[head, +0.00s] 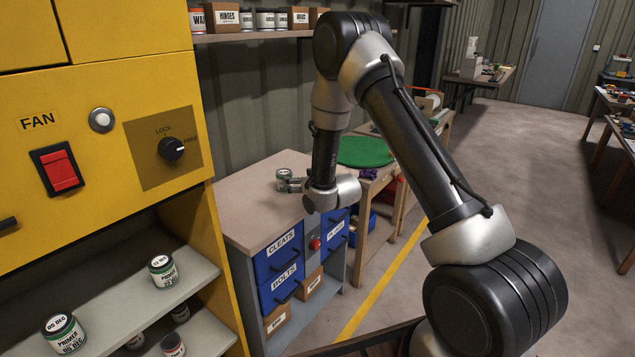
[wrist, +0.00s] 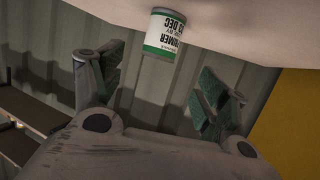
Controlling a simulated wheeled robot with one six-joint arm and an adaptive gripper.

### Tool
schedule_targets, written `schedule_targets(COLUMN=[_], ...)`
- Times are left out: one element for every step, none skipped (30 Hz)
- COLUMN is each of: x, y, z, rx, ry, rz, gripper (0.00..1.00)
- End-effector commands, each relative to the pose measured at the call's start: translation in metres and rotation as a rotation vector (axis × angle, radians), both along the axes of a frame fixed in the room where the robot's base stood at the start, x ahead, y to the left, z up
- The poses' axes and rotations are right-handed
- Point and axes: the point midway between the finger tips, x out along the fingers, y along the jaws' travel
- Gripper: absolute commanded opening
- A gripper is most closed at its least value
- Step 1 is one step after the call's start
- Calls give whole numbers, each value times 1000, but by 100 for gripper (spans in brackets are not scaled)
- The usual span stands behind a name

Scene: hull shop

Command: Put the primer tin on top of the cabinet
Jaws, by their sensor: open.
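A primer tin (head: 284,173) stands on the top of the low drawer cabinet (head: 250,205), near its back right part. My gripper (head: 292,184) is at the tin, low over that top. In the wrist view, which is upside down, the tin (wrist: 160,37) shows a white and green label reading PRIMER and rests on the pale top. My gripper's two fingers (wrist: 160,75) are spread wide with the tin just beyond and between their tips. No finger visibly touches it.
A yellow cabinet (head: 100,110) with a fan switch rises at the left. Its open shelves (head: 110,310) hold several other primer tins (head: 164,271). A wall shelf (head: 245,36) with tins and boxes hangs behind. A bench with a green disc (head: 365,152) stands to the right.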

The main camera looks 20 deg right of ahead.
Motion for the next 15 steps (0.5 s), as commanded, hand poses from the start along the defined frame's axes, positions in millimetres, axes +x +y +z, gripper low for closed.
schedule_targets(x=[0,1,1,1,1,1,0,0,-2,-4,-8,-15,-22,-30,-43], y=[0,0,0,0,-1,-2,-4,-7,-12,-16,-22,-30,-37,-44,-53], z=[0,0,1,1,3,8,14,22,34,46,59,76,91,104,122], rx=[0,0,0,0,-2,-4,-8,-13,-21,-28,-36,-49,-58,-66,-77], ry=[0,0,0,1,4,8,14,24,42,58,78,110,134,162,199], rz=[0,0,0,0,-2,-5,-8,-13,-22,-29,-39,-53,-64,-76,-91], gripper=[75,75,75,75,75,75,75,75,75,75,75,75,75,75,75])
